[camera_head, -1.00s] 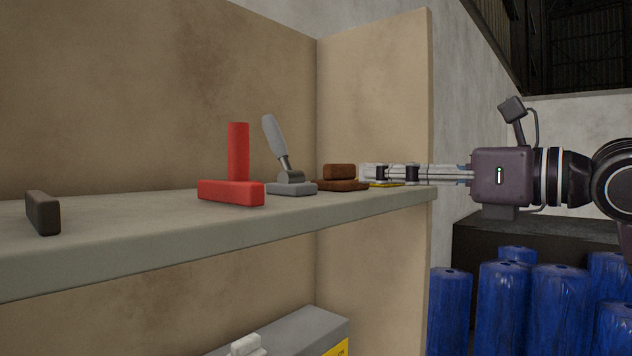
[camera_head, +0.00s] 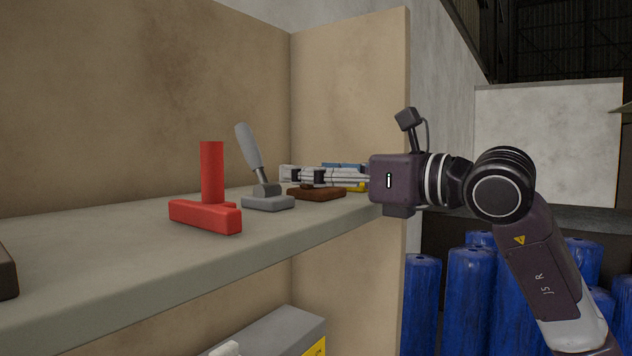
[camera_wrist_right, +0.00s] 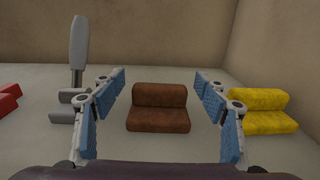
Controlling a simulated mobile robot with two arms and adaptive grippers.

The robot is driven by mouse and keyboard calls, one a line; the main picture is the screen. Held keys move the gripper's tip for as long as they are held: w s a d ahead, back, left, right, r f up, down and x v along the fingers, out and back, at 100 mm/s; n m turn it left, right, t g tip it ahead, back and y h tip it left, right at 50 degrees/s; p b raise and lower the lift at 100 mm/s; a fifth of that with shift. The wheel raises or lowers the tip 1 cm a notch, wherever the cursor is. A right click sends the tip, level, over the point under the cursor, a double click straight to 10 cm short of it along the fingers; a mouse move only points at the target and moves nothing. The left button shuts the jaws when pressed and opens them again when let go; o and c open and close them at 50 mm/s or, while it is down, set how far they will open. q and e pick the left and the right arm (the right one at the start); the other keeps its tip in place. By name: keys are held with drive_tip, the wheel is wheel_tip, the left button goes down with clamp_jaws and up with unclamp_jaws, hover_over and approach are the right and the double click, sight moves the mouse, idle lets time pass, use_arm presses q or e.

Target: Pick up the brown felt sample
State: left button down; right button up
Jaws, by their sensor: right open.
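The brown felt sample (camera_wrist_right: 158,107) lies on the grey shelf, centred between the open fingers of my right gripper (camera_wrist_right: 158,88) in the right wrist view. It has a wide base with a thicker roll at its back. The fingers stand apart on both sides and do not visibly touch it. In the head view my right gripper (camera_head: 300,176) reaches over the brown sample (camera_head: 317,194) from the right and hides its upper part. My left gripper is not in view.
A yellow felt sample (camera_wrist_right: 260,110) lies close to the right finger. A grey piece with an upright handle (camera_head: 254,170) stands to the left, then a red piece (camera_head: 207,212). A dark block (camera_head: 6,272) is at the far left. The side panel (camera_head: 352,110) closes the right end.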

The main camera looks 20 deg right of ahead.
drive_tip(key=shift+d, duration=0.1)
drive_tip(key=shift+c, duration=0.8)
drive_tip(key=c, duration=1)
drive_tip(key=shift+r, duration=0.2)
